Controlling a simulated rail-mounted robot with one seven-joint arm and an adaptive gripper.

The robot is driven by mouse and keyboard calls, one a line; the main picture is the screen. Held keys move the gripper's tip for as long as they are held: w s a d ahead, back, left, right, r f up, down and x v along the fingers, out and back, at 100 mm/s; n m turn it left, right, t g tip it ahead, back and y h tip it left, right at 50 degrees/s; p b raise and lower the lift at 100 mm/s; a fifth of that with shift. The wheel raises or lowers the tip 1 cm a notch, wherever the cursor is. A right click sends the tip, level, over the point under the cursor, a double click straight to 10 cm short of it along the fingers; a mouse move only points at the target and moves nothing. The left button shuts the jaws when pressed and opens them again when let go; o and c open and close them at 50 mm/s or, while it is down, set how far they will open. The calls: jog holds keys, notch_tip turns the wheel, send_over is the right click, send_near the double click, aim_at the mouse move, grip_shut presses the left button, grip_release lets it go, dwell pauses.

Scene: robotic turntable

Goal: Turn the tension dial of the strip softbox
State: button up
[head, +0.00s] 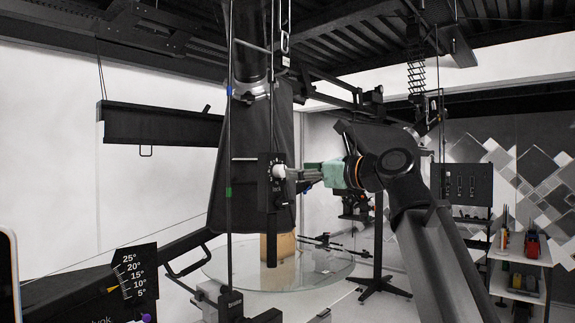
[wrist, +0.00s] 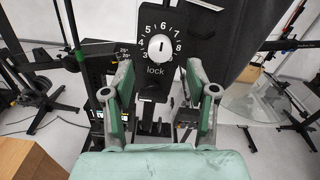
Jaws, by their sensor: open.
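The tension dial (wrist: 160,48) is a white round knob on a black plate (wrist: 150,15) with white numbers around it and the word "lock" below. In the wrist view the dial shows beyond and above the fingertips. In the head view my gripper (head: 300,174) points left, close to the dial; contact cannot be told.
A round glass turntable (head: 225,274) stands below, with a wooden block (head: 286,246) on it. A thin upright pole (head: 229,120) stands just left of the plate. A black angle scale (head: 132,275) is at lower left. A shelf with tools (head: 520,260) stands at right.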

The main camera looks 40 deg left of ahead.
aim_at(281, 171)
jog(key=shift+w+a+p, duration=0.2)
jog(key=shift+a+p, duration=0.4)
jog(key=shift+a, duration=1.9)
grip_shut()
